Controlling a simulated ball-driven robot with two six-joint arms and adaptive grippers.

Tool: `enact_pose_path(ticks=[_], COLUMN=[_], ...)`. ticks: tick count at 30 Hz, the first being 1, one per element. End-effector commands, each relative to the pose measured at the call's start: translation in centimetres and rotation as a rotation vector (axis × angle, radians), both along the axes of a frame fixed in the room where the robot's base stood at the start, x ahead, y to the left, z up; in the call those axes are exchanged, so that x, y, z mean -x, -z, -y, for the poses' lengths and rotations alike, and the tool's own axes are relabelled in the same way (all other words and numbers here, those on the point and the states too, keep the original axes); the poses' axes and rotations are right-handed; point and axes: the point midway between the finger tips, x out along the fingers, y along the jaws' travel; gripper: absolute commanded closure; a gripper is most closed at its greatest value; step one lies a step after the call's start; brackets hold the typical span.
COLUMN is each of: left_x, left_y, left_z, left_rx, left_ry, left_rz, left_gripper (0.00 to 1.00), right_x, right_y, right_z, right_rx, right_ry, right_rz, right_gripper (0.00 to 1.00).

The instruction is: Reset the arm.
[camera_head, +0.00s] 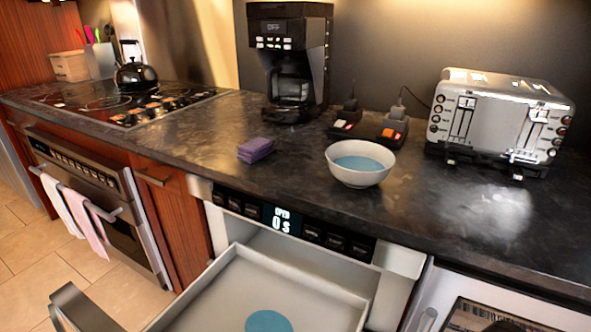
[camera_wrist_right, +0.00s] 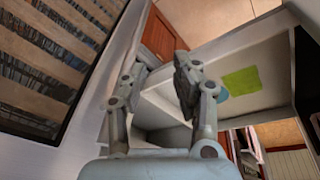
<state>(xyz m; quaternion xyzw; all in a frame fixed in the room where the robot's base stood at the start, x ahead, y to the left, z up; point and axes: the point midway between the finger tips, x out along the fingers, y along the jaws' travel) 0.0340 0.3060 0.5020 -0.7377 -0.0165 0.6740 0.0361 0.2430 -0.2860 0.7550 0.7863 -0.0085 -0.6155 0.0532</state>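My right gripper (camera_wrist_right: 158,70) shows in the right wrist view with its two fingers apart and nothing between them. It is beside the open microwave drawer (camera_wrist_right: 255,55); I cannot tell if it touches it. My right gripper is not in the head view, and my left gripper is in neither view. In the head view the microwave drawer (camera_head: 225,272) is pulled out below the counter, with a blue disc (camera_head: 269,322) on its floor. The display (camera_head: 282,220) above it is lit.
On the dark counter (camera_head: 290,165) stand a white bowl (camera_head: 360,177) with a blue inside, a purple sponge (camera_head: 256,149), a coffee maker (camera_head: 290,60) and a toaster (camera_head: 500,115). A kettle (camera_head: 135,77) stands on the stove at left. A slatted cooler (camera_wrist_right: 50,60) is left in the wrist view.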

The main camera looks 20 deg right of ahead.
Motion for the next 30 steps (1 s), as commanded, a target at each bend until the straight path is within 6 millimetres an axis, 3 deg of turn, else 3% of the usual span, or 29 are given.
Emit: enact_pose_path(ticks=[1,6,9,12,15,19,22,30], left_x=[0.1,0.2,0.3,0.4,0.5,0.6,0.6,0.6], left_y=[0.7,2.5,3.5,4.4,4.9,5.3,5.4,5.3], left_z=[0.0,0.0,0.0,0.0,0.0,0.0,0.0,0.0], left_rx=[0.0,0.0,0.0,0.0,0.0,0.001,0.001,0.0], left_ry=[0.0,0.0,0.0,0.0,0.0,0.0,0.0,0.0], left_rz=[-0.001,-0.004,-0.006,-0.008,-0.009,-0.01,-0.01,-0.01], left_gripper=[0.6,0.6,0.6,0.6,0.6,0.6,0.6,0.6], right_x=[0.8,5.2,9.4,13.7,17.4,20.4,21.3,21.4], right_y=[3.5,15.4,21.6,26.0,28.7,30.2,30.6,30.5], right_z=[0.3,1.2,1.7,1.9,1.9,1.9,1.9,2.0], right_rx=[-0.001,-0.002,-0.005,-0.008,-0.01,-0.011,-0.012,-0.012], right_ry=[0.005,0.019,0.026,0.032,0.037,0.04,0.041,0.041], right_rz=[-0.02,-0.071,-0.101,-0.126,-0.144,-0.157,-0.16,-0.16], right_gripper=[0.71,0.71,0.71,0.71,0.71,0.71,0.71,0.71])
